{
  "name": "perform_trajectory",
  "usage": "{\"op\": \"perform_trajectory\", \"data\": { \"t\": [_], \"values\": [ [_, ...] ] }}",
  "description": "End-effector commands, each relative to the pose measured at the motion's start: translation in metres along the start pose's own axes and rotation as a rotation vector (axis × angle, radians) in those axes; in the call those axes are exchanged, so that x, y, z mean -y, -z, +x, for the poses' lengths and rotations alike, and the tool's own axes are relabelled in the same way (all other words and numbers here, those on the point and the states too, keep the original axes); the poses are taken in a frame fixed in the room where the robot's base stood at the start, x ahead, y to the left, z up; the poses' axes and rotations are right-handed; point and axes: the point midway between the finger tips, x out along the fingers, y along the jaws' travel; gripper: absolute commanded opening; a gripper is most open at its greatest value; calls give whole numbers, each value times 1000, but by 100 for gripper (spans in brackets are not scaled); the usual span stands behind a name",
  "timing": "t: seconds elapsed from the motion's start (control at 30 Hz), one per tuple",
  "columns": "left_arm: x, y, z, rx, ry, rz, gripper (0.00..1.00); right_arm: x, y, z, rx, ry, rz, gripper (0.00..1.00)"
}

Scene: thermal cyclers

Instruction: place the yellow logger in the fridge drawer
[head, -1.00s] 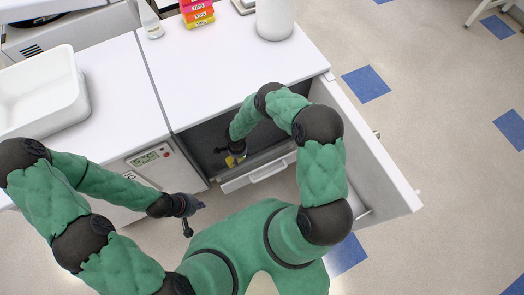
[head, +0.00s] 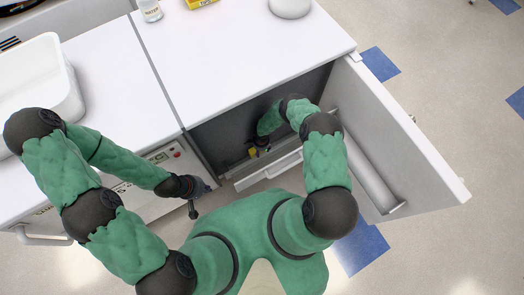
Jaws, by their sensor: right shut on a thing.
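The yellow logger (head: 252,152) is a small yellow block inside the open fridge (head: 235,128) under the bench. My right gripper (head: 257,154) reaches in and is shut on it; the dark fingers partly hide it. The fridge drawer (head: 270,173) is low in the opening, with a pale front and handle. The logger is over the drawer's left part; I cannot tell whether it touches the drawer floor. My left gripper (head: 201,200) is empty, with its fingers apart, in front of the cabinet left of the fridge.
The fridge door (head: 400,140) stands wide open on the right, close to my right arm. A white tub (head: 45,85), a small bottle (head: 150,10), a yellow box (head: 202,3) and a white round container (head: 290,8) stand on the benches.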

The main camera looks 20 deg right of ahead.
Motion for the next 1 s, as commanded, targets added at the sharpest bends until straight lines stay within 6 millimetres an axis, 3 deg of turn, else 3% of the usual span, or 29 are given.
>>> {"op": "perform_trajectory", "data": {
  "t": [0.03, 0.27, 0.57, 0.97, 1.0],
  "values": [
    [3, 0, 8, 0, 0, 0, 0, 0, 0, 11, 0, 1, 1, 19],
    [5, 1, 14, 0, 0, 0, 0, 1, 1, 22, -1, 1, 1, 19],
    [13, 2, 35, 0, 0, 0, 0, 1, 0, 56, -1, 1, 1, 19],
    [12, 2, 34, -1, 0, 0, 0, 1, 0, 58, -1, 1, 1, 19],
    [12, 2, 34, -1, 0, 0, 0, 1, 1, 58, -1, 1, 1, 58]
  ]
}}
